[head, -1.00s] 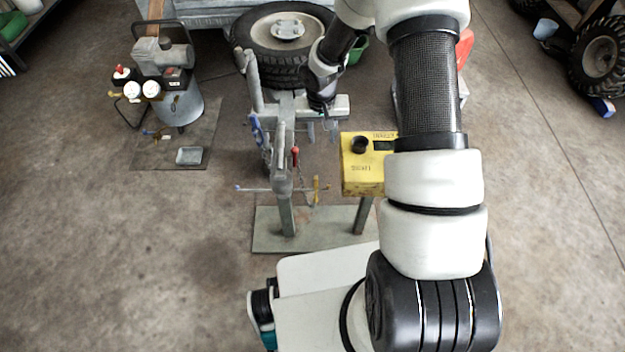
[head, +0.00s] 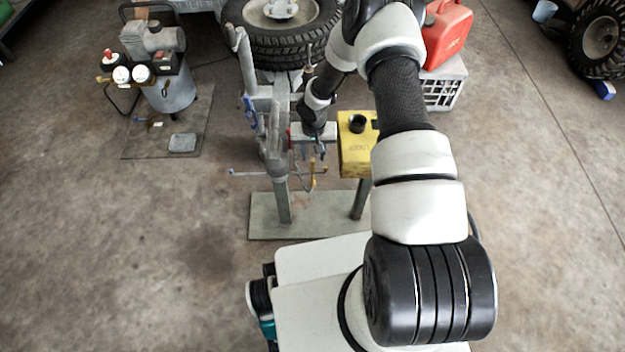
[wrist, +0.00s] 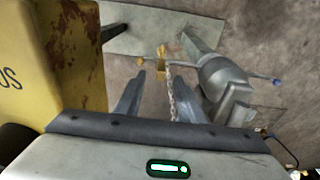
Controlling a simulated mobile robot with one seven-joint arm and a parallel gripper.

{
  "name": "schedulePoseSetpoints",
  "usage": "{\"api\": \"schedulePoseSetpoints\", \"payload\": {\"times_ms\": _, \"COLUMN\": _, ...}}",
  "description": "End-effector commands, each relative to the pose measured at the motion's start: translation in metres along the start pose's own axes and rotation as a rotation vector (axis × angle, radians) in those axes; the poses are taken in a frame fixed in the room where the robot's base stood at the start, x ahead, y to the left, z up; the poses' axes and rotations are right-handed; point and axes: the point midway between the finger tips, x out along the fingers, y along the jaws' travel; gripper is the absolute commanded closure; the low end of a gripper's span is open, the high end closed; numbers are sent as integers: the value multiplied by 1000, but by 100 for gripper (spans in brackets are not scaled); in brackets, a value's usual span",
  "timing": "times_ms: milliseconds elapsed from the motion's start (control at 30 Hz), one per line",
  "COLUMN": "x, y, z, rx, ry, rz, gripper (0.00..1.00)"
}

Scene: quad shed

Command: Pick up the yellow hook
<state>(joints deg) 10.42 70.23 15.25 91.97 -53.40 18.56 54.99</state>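The yellow hook (head: 312,182) is small and hangs low beside the grey metal stand (head: 281,190) in the head view. In the wrist view the yellow hook (wrist: 161,64) lies just beyond the fingertips, near the middle between them. A thin chain (wrist: 172,102) runs from near the hook back between the fingers. My gripper (wrist: 159,82) is open, with two grey fingers apart and nothing held. In the head view my gripper (head: 317,148) is just above the hook, partly hidden by my wrist.
A yellow box (head: 354,155) stands close to the right of my gripper; it fills the left of the wrist view (wrist: 70,50). A thin bar with blue ends (head: 245,172) crosses near the hook. A tire (head: 270,45) and red can (head: 447,32) are behind.

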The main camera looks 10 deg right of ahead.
Motion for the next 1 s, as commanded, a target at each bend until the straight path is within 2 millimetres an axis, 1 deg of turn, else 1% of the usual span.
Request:
{"api": "schedulePoseSetpoints", "payload": {"times_ms": 67, "x": 7, "y": 0, "z": 0, "rx": 0, "ry": -1, "rz": 0, "gripper": 65}}
{"api": "schedulePoseSetpoints", "payload": {"times_ms": 233, "x": 35, "y": -2, "z": 1, "rx": 1, "ry": -2, "rz": -1, "gripper": 65}}
{"api": "schedulePoseSetpoints", "payload": {"times_ms": 333, "x": 46, "y": -2, "z": 1, "rx": 1, "ry": -1, "rz": -1, "gripper": 65}}
{"api": "schedulePoseSetpoints", "payload": {"times_ms": 433, "x": 52, "y": -2, "z": 0, "rx": 1, "ry": 0, "rz": 0, "gripper": 65}}
{"api": "schedulePoseSetpoints", "payload": {"times_ms": 667, "x": 52, "y": -2, "z": 0, "rx": 1, "ry": 1, "rz": 0, "gripper": 65}}
{"api": "schedulePoseSetpoints", "payload": {"times_ms": 700, "x": 52, "y": -2, "z": 0, "rx": 1, "ry": 1, "rz": 0, "gripper": 72}}
{"api": "schedulePoseSetpoints", "payload": {"times_ms": 867, "x": 52, "y": -2, "z": 0, "rx": 1, "ry": 0, "rz": 0, "gripper": 99}}
{"api": "schedulePoseSetpoints", "payload": {"times_ms": 900, "x": 52, "y": -2, "z": 0, "rx": 0, "ry": 0, "rz": 0, "gripper": 100}}
{"api": "schedulePoseSetpoints", "payload": {"times_ms": 1000, "x": 51, "y": -2, "z": 0, "rx": 0, "ry": 1, "rz": 0, "gripper": 100}}
